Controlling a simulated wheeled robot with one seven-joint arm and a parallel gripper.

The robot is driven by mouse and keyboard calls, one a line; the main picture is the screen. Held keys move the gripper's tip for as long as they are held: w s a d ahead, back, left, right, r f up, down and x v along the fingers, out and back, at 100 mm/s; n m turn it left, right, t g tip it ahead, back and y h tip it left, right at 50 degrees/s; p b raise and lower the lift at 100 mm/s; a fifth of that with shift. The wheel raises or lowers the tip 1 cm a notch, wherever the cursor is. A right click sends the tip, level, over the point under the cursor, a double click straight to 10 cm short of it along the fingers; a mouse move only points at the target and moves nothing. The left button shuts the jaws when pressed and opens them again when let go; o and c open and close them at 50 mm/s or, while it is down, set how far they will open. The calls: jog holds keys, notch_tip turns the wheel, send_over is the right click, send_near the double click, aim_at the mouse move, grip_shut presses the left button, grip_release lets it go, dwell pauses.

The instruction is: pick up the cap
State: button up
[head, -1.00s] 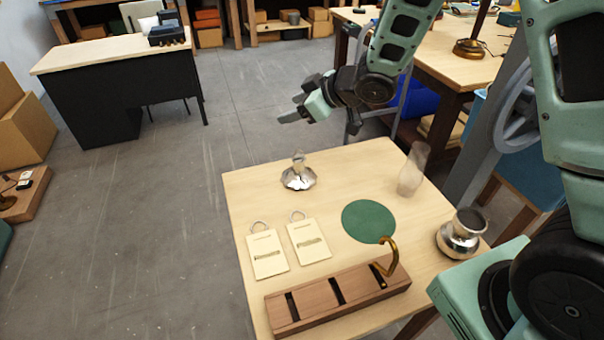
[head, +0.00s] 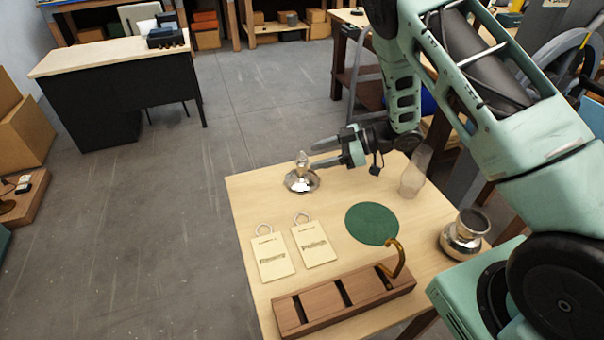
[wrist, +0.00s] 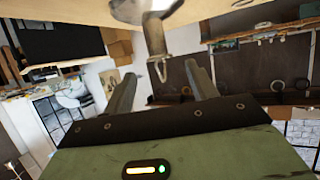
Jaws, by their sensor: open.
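The cap (head: 301,181) is a shiny silver domed piece with a narrow upright stem on top, standing near the far left edge of the light wooden table (head: 250,200). My gripper (head: 326,154) is open just to the right of the stem, its fingers pointing left and nearly level. In the wrist view, where the table is at the top, the cap's stem (wrist: 155,35) hangs down in line with the gap between my open fingers (wrist: 160,75). I cannot tell whether the stem is between the fingertips or just beyond them; no finger visibly touches it.
A clear glass chimney (head: 413,174) stands right of my gripper. A green round mat (head: 371,223), two labelled cards (head: 272,256), a slotted wooden rack (head: 345,300) with a brass hook (head: 397,262), and a silver lamp base (head: 461,242) occupy the nearer table.

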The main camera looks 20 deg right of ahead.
aim_at(301, 161)
jog(key=shift+p+x, duration=1.1)
jog(key=shift+x, duration=2.8)
jog(key=shift+d+f, duration=0.1)
jog(key=shift+f, duration=0.05)
jog(key=c, duration=1.1)
